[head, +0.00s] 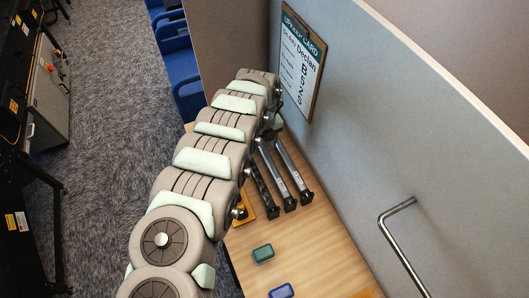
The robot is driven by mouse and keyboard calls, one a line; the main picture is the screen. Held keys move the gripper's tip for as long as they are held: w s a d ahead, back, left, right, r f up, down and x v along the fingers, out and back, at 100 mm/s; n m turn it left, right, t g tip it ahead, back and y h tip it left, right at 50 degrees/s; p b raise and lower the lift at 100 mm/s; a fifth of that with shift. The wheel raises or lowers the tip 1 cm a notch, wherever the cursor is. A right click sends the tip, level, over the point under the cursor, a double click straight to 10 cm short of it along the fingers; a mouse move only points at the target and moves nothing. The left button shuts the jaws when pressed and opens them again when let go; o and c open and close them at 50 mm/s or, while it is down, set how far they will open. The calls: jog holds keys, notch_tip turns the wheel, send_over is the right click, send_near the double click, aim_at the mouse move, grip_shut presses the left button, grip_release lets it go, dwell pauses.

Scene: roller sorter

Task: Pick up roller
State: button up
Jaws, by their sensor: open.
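Several long grey, bar-like pieces with black ends lie side by side on the wooden table (318,255); they may be the rollers. The right one (292,168) and the middle one (275,176) show most clearly. A darker one (262,190) lies left of them, close to my arm. Their far ends are hidden behind my arm. My grey and pale-green segmented arm runs from the bottom left up over the table's left side. No contact with a roller can be seen.
A green box (263,254) and a blue box (282,291) sit on the near table. A yellow-orange piece (243,216) lies beside my arm. A grey partition with a metal handle (399,207) and a clipboard (301,68) borders the right side. Blue chairs (175,52) stand behind.

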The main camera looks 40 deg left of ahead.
aim_at(265, 151)
jog(key=shift+f, duration=1.8)
grip_shut()
